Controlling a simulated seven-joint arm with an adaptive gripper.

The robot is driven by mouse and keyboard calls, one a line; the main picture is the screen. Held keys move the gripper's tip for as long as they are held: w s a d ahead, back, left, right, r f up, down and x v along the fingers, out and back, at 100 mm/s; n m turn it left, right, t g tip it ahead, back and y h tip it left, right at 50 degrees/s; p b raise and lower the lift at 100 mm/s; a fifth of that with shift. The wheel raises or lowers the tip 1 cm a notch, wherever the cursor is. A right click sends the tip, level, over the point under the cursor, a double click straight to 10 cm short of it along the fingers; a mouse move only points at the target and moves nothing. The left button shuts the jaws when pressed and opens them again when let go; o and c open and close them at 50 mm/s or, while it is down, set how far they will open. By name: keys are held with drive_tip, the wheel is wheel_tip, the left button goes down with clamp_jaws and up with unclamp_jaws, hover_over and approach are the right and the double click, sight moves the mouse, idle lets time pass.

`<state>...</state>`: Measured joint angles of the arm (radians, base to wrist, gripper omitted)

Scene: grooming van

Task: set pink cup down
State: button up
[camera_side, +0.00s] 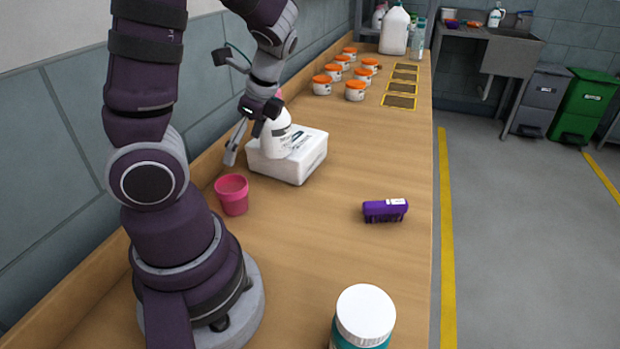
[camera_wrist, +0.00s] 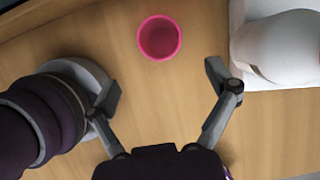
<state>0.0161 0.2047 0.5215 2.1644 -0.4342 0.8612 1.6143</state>
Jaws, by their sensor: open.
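The pink cup (camera_side: 232,195) stands upright on the wooden bench, close to my arm's base and left of the white block. In the wrist view the pink cup (camera_wrist: 159,37) is seen from above, looks empty, and lies beyond the fingertips, roughly midway between them. My gripper (camera_side: 248,142) is open and empty, raised above the bench beside the white bottle. In the wrist view my gripper (camera_wrist: 162,88) has its two fingers spread wide, with bare wood between them. The fingers do not touch the cup.
A white bottle (camera_side: 277,134) stands on a white block (camera_side: 304,163) right beside my gripper. A purple item (camera_side: 385,210) lies near the bench's right edge. A white-lidded jar (camera_side: 365,315) stands in front. Several orange-lidded jars (camera_side: 355,90) stand farther back. The bench middle is clear.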

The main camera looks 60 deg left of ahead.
drive_tip(key=w+d+r+n+t+h, duration=0.1)
drive_tip(key=d+r+n+t, duration=0.3)
drive_tip(key=d, duration=0.4)
drive_tip(key=w+d+r+n+t+h, duration=0.2)
drive_tip(key=w+d+r+n+t, duration=0.1)
drive_tip(key=d, duration=0.5)
drive_tip(key=shift+r+n+t, duration=0.4)
drive_tip(key=shift+n+t, duration=0.5)
drive_tip(key=shift+n, duration=0.1)
